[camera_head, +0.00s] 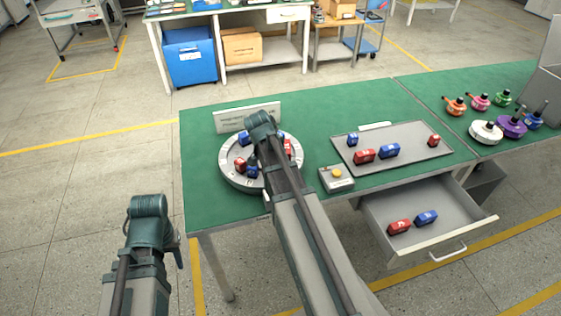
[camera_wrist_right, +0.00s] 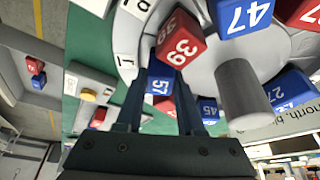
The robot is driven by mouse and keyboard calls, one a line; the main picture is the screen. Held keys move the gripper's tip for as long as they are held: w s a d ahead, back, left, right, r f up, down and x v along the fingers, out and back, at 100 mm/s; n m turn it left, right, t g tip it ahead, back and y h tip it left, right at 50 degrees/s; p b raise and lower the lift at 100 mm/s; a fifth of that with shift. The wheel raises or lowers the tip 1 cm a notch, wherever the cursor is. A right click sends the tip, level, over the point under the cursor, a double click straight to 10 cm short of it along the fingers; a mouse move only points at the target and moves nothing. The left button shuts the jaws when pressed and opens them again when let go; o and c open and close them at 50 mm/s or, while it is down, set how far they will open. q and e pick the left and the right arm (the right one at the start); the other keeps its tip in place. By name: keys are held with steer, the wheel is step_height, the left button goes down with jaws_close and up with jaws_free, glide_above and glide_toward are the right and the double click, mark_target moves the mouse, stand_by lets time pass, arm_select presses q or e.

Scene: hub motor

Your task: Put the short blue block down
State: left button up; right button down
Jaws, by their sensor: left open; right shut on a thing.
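In the right wrist view my right gripper (camera_wrist_right: 162,98) points at the round grey fixture (camera_wrist_right: 285,45). Its jaws are shut on a blue block marked 57 (camera_wrist_right: 159,84), close by a red block marked 39 (camera_wrist_right: 180,47). I cannot tell whether the blue block touches the fixture. In the head view the fixture (camera_head: 232,176) lies on the green table; my right arm hides its middle, my right gripper and part of the blocks. My left gripper (camera_head: 174,248) is open and empty, left of the table and low in the picture.
A grey tray (camera_head: 420,153) with several red and blue blocks lies right of the fixture. A box with a yellow button (camera_head: 337,180) stands between them. An open drawer (camera_head: 385,198) below holds two blocks. A white sign (camera_head: 247,116) stands behind the fixture.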

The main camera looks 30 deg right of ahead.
steer(key=c, duration=0.5)
jaws_free()
steer(key=shift+a+r+p, duration=0.15)
steer(key=shift+r+p, duration=0.45)
steer(key=shift+p, duration=0.1)
steer(key=p+v, duration=1)
steer(key=v, duration=0.1)
